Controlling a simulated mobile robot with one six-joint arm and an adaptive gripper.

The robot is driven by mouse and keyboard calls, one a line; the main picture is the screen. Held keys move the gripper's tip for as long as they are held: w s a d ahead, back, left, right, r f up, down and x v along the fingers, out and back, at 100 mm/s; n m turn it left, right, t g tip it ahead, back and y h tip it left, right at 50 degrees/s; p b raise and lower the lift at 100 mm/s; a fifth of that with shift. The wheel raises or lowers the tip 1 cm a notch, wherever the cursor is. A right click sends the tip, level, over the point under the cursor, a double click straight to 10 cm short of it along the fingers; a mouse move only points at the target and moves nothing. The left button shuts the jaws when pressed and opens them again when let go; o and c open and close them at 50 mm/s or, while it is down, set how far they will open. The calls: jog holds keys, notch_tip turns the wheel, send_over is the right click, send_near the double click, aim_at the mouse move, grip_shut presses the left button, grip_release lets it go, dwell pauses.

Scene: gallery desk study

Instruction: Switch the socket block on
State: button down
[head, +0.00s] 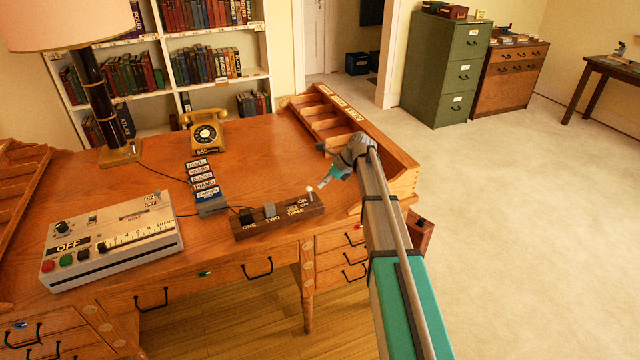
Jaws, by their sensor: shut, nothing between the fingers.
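The socket block (279,219) is a long dark wooden block near the desk's front edge, marked ONE, TWO and, less clearly, a third socket. A dark plug sits at ONE and a grey one near TWO. A small lever with a pale knob (309,189) stands at its right end, by the words ON and, too small to be sure, OFF. My gripper (323,183) is shut and empty, just right of the knob and slightly above the block. I cannot tell whether its tip touches the knob.
A grey control box (112,241) with a dial and coloured buttons stands left. A yellow telephone (207,131), a lamp (95,95) and a row of labelled cards (203,178) stand behind. A pigeonhole rack (345,130) lines the desk's right side. Cables run to the block.

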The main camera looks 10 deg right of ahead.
jog(key=d+p+v, duration=0.1)
jog(key=p+v, duration=0.7)
jog(key=v, duration=0.4)
jog(key=shift+w+f, duration=0.25)
jog(key=shift+f, duration=0.05)
jog(key=shift+d, duration=0.1)
jog(key=shift+s, duration=0.1)
jog(key=s+a+f+n+h, duration=0.2)
jog(key=s+a+n+h, duration=0.2)
jog(key=s+n, duration=0.7)
jog(key=s+a+f+n+g+h, duration=0.1)
jog(key=s+a+n, duration=0.4)
jog(key=s+n, duration=0.7)
jog(key=s+f+h, duration=0.1)
jog(key=s+h, duration=0.1)
jog(key=s, duration=0.5)
jog(key=shift+a+f+g+h, duration=0.2)
jog(key=shift+g+h, duration=0.1)
jog(key=shift+h, duration=0.1)
